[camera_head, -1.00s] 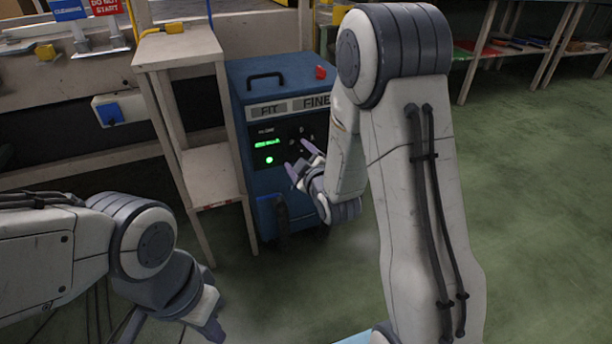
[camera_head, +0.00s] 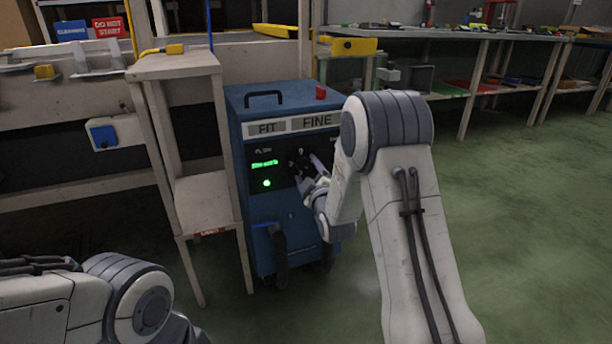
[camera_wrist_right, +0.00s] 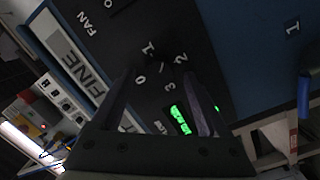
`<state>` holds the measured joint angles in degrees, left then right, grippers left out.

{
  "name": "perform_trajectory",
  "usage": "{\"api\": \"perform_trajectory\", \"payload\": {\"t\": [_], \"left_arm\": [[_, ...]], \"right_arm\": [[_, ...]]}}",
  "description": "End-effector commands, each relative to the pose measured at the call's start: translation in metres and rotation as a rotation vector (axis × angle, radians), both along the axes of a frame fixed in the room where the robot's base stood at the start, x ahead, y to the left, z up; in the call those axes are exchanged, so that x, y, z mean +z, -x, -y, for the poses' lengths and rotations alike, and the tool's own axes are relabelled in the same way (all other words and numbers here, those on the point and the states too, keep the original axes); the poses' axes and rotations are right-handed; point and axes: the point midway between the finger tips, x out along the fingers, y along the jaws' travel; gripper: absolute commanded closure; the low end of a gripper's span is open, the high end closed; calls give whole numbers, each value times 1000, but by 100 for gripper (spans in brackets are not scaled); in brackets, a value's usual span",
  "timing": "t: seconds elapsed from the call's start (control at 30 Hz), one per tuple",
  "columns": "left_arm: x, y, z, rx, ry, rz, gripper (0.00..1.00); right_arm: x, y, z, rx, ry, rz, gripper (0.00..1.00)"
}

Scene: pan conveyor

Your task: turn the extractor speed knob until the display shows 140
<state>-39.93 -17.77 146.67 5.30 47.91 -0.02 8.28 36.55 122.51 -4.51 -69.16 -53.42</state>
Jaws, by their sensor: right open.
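The extractor is a blue cabinet (camera_head: 280,215) marked FIT and FINE in the head view. Its dark panel has a lit green display (camera_head: 264,163) with digits too small to read, also in the wrist view (camera_wrist_right: 180,120), partly behind a finger. The speed knob is dark on dark and hard to make out; the marks 0 to 3 around it show in the wrist view. My right gripper (camera_head: 311,170) is open at the panel, its fingers (camera_wrist_right: 160,100) on either side of the dial area; contact cannot be told. My left gripper is out of view.
A wooden stand (camera_head: 178,70) is close at the extractor's left side. A red button (camera_head: 321,92) and black handle (camera_head: 265,95) are on its top. A bench with shelves (camera_head: 480,40) runs behind. The green floor at right is clear.

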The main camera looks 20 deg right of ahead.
Motion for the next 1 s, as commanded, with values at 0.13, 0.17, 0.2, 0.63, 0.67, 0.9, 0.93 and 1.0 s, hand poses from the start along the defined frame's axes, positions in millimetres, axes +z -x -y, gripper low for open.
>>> {"api": "perform_trajectory", "payload": {"t": [0.13,0.17,0.2,0.63,0.67,0.9,0.93,1.0], "left_arm": [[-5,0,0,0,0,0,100],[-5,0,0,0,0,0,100],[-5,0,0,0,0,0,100],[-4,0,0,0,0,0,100],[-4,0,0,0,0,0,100],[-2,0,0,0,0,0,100],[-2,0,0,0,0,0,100],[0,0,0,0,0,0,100]], "right_arm": [[0,-10,1,0,0,0,23],[0,-10,1,0,0,0,23],[0,-11,1,0,0,0,23],[0,-11,1,1,0,-1,100],[0,-11,1,1,0,-1,100],[1,-11,1,0,-24,-2,100],[1,-11,1,0,-33,-3,100],[1,-11,1,0,-59,-3,100]]}}
